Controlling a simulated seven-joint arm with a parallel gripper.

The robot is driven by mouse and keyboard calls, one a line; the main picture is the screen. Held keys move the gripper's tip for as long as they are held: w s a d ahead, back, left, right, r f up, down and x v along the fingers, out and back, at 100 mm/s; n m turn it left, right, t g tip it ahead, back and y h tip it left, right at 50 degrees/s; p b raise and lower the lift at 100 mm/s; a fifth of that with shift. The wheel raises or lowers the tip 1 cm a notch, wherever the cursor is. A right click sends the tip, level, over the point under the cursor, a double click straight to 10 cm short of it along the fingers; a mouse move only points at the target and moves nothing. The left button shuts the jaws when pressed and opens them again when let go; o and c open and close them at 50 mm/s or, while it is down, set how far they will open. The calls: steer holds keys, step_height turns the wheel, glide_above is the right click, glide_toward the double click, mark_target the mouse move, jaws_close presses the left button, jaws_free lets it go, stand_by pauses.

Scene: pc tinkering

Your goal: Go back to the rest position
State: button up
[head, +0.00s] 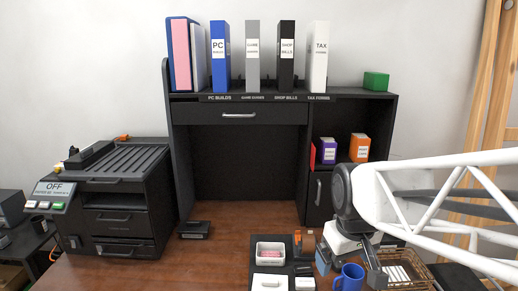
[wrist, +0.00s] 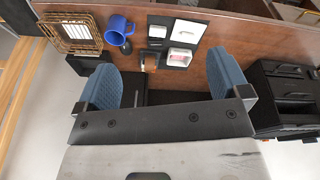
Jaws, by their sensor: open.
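My gripper (wrist: 166,84) is open in the wrist view, with its two blue-grey pads wide apart and nothing between them. In the head view my gripper (head: 345,262) hangs at the end of my white arm, at the right of the wooden desk (head: 215,222), pointing down. It is close to a blue mug (head: 349,278) and a wire basket (head: 408,268), and partly hides the basket. In the wrist view the mug (wrist: 118,29) and the basket (wrist: 72,35) are beyond the pads, apart from them.
A dark tray (head: 283,269) with small white boxes lies left of the mug. A black machine (head: 117,200) with an "OFF" display stands at the left. A black shelf unit (head: 238,114) with several binders on top rises behind. The desk's middle is mostly clear.

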steer(key=s+d+f+m, duration=0.1)
steer(key=s+m, duration=0.2)
steer(key=s, duration=0.7)
steer(key=shift+s+d, duration=0.15)
